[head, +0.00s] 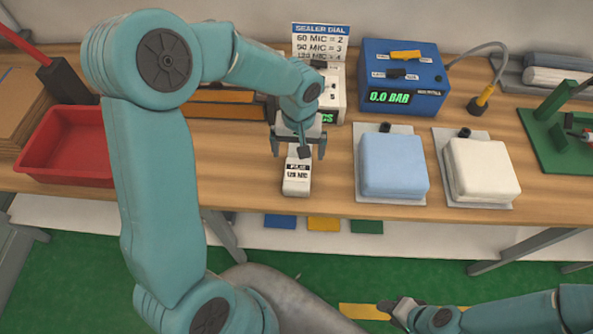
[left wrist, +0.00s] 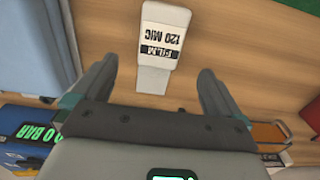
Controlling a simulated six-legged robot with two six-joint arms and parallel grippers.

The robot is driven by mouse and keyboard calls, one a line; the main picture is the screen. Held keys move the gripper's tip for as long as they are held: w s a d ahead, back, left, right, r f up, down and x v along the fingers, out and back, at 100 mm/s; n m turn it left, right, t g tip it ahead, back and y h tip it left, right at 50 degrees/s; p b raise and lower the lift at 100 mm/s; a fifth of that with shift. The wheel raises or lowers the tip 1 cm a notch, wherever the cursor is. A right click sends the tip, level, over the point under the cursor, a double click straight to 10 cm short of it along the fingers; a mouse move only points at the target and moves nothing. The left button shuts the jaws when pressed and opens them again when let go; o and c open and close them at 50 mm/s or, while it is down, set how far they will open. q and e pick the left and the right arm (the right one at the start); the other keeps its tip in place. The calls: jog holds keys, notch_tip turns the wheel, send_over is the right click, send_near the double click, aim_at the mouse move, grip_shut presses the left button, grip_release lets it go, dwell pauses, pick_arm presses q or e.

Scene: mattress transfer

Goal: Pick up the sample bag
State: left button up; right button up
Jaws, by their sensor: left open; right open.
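The sample bag (head: 297,178) is a small white packet labelled FILM 120 MIC, lying near the front edge of the wooden bench. It also shows in the left wrist view (left wrist: 160,42), upside down. My left gripper (head: 299,150) is open above the bag's rear end, its fingers spread to either side. In the left wrist view the bag lies ahead, between the lines of the two fingers, with nothing gripped. My right gripper (head: 392,309) is low at the bottom of the head view, in front of the bench, open and empty.
A blue mattress (head: 392,165) and a cream mattress (head: 482,168) lie right of the bag. Behind stand a blue pressure box (head: 403,75) and a sealer dial sign (head: 320,42). A red tray (head: 68,148) is at left, a green stand (head: 560,140) at right.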

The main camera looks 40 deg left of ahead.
aim_at(298, 172)
pick_arm(q)
jog(key=f, duration=0.4)
jog(key=shift+s+d+f, duration=0.2)
jog(key=shift+f, duration=0.15)
jog(key=shift+s+a+f, duration=0.1)
jog(key=shift+f, duration=0.15)
notch_tip(298, 172, down, 5)
jog(key=shift+r+p, duration=0.2)
jog(key=shift+p, duration=0.6)
jog(key=shift+a+f, duration=0.1)
jog(key=shift+f, duration=0.35)
jog(key=shift+c, duration=0.3)
jog(key=c, duration=1)
